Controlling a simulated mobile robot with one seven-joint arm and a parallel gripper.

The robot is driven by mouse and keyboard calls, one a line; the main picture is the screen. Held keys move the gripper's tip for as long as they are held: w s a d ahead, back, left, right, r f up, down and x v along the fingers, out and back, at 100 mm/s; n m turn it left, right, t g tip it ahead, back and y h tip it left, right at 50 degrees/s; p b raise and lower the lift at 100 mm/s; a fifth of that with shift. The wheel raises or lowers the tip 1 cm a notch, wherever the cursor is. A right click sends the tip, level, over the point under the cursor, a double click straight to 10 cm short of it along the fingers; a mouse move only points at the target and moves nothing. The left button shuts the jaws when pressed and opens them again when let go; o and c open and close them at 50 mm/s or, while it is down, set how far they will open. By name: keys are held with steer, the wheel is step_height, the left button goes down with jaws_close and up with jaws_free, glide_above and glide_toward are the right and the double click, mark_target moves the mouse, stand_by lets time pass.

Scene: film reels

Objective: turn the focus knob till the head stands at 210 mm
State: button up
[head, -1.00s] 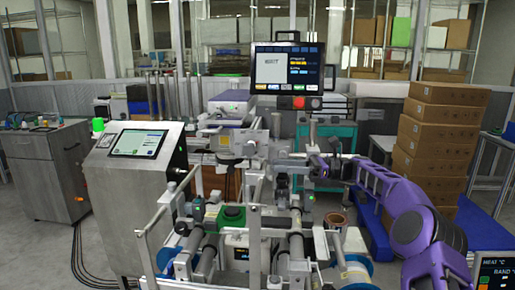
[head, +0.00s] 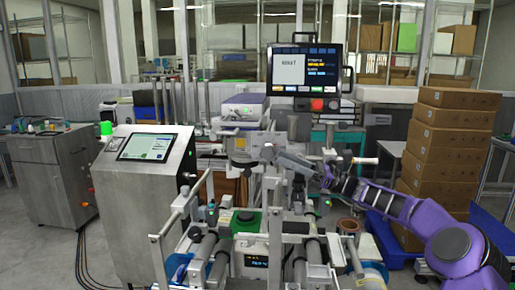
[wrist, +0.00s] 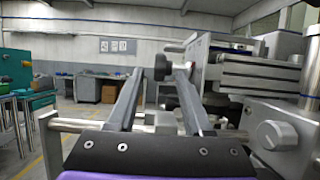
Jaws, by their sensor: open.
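My gripper (wrist: 158,74) is open in the wrist view, its two grey fingers reaching forward. A dark round knob (wrist: 161,67) on a short shaft shows between the fingertips; I cannot tell whether either finger touches it. It joins the side of a pale metal unit at the right. In the head view my gripper (head: 272,154) is beside the grey head assembly (head: 243,143) at the machine's centre, and its fingers hide what lies between them. A small lit readout (head: 257,262) sits low on the machine; its digits are too small to read.
A larger silver knob (wrist: 276,137) is close at the right in the wrist view. A monitor (head: 303,70) stands above the machine. A steel console (head: 145,200) is at the left, and stacked cartons (head: 450,150) are at the right. Rollers and rods crowd the front.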

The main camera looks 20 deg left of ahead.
mark_target(268, 152)
steer(key=x, duration=0.9)
steer(key=shift+a, duration=0.15)
steer(key=shift+f, duration=0.25)
jaws_close()
steer(key=shift+a, duration=0.1)
